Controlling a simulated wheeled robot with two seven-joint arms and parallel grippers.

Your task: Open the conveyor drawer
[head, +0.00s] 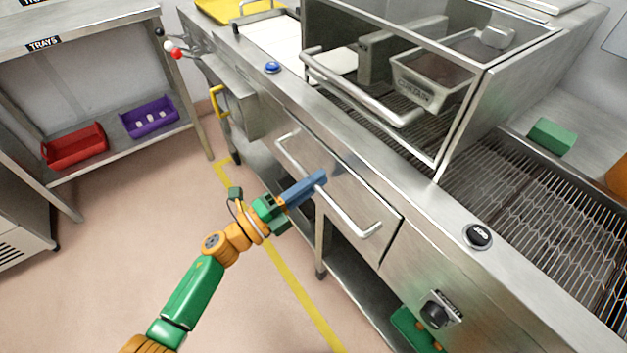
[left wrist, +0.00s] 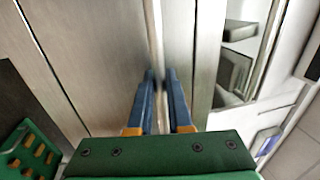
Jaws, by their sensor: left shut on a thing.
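The conveyor drawer (head: 372,200) is a steel front in the side of the conveyor line, with a long bar handle (head: 346,214). The front looks about flush with the panels around it; I cannot tell if there is a small gap. My left gripper (head: 319,180) reaches in from the left with its blue fingers shut on the handle near its middle. In the left wrist view the blue fingers (left wrist: 160,85) close around the handle bar (left wrist: 155,35), and the tips hide part of it. My right gripper is not in view.
A steel guard box (head: 455,135) with its own bar handle stands above the drawer. A black button (head: 478,236), a blue button (head: 272,67) and a rotary knob (head: 437,308) are nearby. A shelf with a red bin (head: 75,146) and purple bin (head: 149,117) stands left. The floor between is clear.

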